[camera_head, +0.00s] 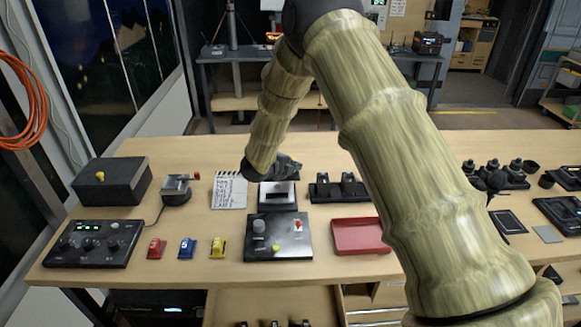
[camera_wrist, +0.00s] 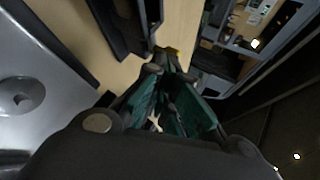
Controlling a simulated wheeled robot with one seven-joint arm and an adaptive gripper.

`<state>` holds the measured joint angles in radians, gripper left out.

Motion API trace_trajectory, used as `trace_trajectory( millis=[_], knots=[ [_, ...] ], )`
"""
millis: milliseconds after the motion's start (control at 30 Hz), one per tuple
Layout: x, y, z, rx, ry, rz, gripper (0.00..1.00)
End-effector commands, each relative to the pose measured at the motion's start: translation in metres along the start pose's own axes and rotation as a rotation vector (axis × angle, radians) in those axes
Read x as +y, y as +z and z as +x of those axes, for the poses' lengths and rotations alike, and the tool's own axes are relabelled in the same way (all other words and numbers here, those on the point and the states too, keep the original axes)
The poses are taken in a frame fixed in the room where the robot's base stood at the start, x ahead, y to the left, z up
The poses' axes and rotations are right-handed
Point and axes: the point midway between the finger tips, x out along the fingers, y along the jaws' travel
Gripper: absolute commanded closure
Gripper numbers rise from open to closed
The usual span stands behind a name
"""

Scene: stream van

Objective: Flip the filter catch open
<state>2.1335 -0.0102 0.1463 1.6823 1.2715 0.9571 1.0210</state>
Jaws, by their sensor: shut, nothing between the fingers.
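I cannot tell for sure which part is the filter catch. My gripper (camera_head: 287,166) is over the table, at the back edge of a small box with a silver top (camera_head: 278,193), and its fingers are partly hidden by the arm and wrist. In the wrist view the dark green fingers (camera_wrist: 163,62) are together with nothing between them. A grey metal plate with a round recessed knob (camera_wrist: 20,96) lies to their left in that view, apart from the fingertips.
In front of the silver-topped box is a black panel (camera_head: 264,248) with a knob and a red-tipped lever. A notepad (camera_head: 230,190) lies left, a red tray (camera_head: 359,250) right. Twin black units (camera_head: 338,199) stand right of the box. My arm hides the table's right middle.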

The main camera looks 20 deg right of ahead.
Motion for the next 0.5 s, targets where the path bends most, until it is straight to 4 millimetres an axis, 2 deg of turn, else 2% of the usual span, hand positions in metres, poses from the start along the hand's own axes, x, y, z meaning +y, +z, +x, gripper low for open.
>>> trace_trajectory(
  millis=[267,500],
  knots=[
    [0.004,0.002,-0.006,-0.001,0.0,0.0,1.0],
    [0.019,0.004,-0.033,0.003,-0.001,0.002,1.0]
  ],
)
